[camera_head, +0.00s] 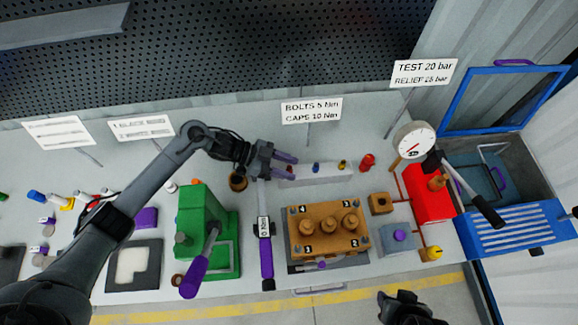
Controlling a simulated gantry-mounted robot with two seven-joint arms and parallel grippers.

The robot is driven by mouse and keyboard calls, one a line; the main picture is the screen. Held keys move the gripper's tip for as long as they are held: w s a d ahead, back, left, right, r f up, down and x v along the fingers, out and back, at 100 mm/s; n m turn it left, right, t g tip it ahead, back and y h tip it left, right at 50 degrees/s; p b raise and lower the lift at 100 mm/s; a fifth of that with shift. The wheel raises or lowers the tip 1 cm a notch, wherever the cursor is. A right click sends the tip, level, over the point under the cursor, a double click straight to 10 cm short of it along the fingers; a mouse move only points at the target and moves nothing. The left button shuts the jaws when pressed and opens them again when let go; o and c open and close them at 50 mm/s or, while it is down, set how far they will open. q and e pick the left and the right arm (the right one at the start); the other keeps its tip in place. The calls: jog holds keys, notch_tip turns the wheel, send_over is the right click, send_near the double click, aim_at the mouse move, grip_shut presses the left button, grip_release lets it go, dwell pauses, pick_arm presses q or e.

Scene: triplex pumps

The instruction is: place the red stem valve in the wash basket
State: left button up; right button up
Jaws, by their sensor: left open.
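A small red piece (367,162), which looks like the red stem valve, stands at the right end of the pale rack. My left gripper (291,165) is open at the left end of the rack, its two purple-tipped fingers pointing right. It is apart from the red piece, and nothing shows between the fingers.
The pale rack (325,174) also holds blue and yellow pieces. The brass pump block (327,232), green press (205,235) and purple-ended torque wrench (265,245) stand in front. A pressure gauge (413,142) and red test unit (428,195) with a black lever stand between rack and washer.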

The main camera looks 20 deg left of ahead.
pick_arm(q)
jog(key=v, duration=0.8)
jog(key=shift+w+a, duration=0.2)
jog(key=shift+a, duration=0.2)
jog(key=shift+o, duration=0.7)
jog(key=shift+v, duration=0.8)
jog(key=shift+r, duration=0.1)
jog(key=shift+d, duration=0.15)
